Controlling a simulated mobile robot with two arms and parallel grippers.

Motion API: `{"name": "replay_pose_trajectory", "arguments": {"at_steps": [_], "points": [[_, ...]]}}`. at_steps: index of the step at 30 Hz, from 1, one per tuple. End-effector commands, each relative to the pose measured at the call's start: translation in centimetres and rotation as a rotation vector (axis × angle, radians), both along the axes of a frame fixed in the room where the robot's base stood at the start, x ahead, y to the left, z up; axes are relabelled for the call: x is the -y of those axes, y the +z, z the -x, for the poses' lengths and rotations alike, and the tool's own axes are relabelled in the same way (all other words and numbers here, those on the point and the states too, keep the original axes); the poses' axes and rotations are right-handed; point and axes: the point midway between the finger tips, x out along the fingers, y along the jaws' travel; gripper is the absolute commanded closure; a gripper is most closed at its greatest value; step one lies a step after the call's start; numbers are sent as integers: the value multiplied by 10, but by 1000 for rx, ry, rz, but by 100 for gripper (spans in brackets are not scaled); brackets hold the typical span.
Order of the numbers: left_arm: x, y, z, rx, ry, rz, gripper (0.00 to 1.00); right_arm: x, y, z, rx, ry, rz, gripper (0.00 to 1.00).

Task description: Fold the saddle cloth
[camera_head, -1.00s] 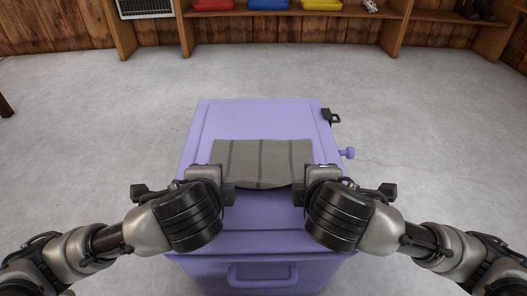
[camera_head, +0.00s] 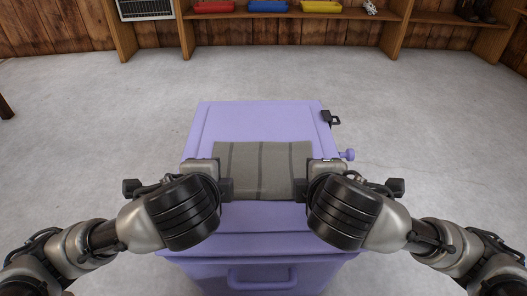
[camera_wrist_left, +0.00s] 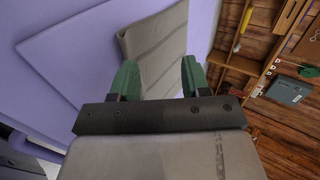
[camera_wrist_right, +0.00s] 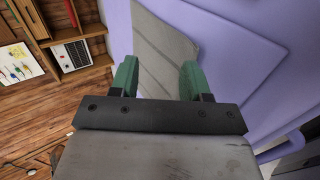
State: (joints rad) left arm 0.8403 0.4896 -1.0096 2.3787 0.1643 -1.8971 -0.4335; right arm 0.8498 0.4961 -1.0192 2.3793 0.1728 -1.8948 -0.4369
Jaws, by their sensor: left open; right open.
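The grey saddle cloth (camera_head: 265,170) with darker stripes lies as a flat rectangle on the lid of the lilac trunk (camera_head: 262,118). Its near edge looks straight. In the left wrist view the cloth (camera_wrist_left: 160,45) shows a thick side edge, like stacked layers. My left gripper (camera_wrist_left: 158,72) is open at the cloth's left side, with cloth showing beyond and between its fingers. My right gripper (camera_wrist_right: 158,72) is open at the right side, facing the cloth (camera_wrist_right: 160,50). My wrists hide the near corners in the head view. I cannot tell whether the fingers touch the cloth.
The trunk has a black latch (camera_head: 331,118) and a lilac knob (camera_head: 347,155) on its right, and a handle (camera_head: 262,281) in front. The lid beyond the cloth is clear. Wooden shelves with coloured trays (camera_head: 268,6) stand at the back, across open floor.

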Motion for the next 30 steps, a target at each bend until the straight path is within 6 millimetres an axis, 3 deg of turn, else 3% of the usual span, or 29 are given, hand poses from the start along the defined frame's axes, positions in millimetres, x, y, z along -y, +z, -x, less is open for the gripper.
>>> {"name": "replay_pose_trajectory", "arguments": {"at_steps": [6,21,30], "points": [[1,31,13,10,-7,-2,53,-1,31,13,10,8,2,53],[0,62,32,4,-3,0,53,0,63,31,5,3,0,53],[0,64,34,-2,-1,-1,53,0,65,33,0,1,1,53]]}}
